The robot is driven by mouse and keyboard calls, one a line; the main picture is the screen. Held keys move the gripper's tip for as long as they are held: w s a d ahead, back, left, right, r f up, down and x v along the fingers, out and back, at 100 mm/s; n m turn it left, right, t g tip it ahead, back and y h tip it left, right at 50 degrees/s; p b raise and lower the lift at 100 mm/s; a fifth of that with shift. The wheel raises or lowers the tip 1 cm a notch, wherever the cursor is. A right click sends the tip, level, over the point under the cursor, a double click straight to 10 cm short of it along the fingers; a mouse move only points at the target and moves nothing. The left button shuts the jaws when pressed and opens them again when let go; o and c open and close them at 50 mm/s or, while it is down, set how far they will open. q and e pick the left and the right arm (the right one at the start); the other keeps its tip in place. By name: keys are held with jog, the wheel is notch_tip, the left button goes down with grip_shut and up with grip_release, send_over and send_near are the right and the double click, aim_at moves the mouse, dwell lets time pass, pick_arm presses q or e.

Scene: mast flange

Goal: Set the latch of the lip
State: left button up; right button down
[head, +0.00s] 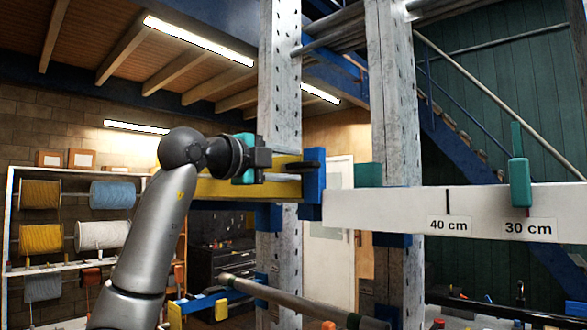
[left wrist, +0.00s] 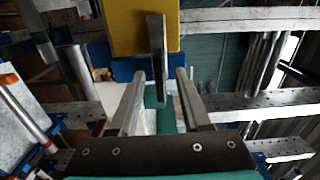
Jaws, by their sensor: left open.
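A dark flat lever (head: 306,166), which looks like the latch, sticks out at the blue end piece (head: 314,200) of the yellow beam (head: 215,189). My left gripper (head: 287,172) is open just left of the lever, at the beam's height. In the left wrist view the lever (left wrist: 157,55) stands upright in the picture, between the lines of the two open fingers (left wrist: 160,90), with a gap on both sides. Whether its near end is inside the jaws I cannot tell. The yellow beam (left wrist: 125,30) shows behind it. My right gripper is not in view.
A white scale bar (head: 380,208) with 40 cm and 30 cm marks runs right from the blue end piece. A teal pointer (head: 520,182) stands on it at 30 cm. Perforated steel posts (head: 395,110) rise behind. A rack of spools (head: 75,215) is at the left.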

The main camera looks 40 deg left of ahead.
pick_arm(q)
jog(key=s+a+b, duration=0.1)
jog(key=s+b, duration=0.2)
jog(key=s, duration=1)
jog(key=shift+s, duration=0.4)
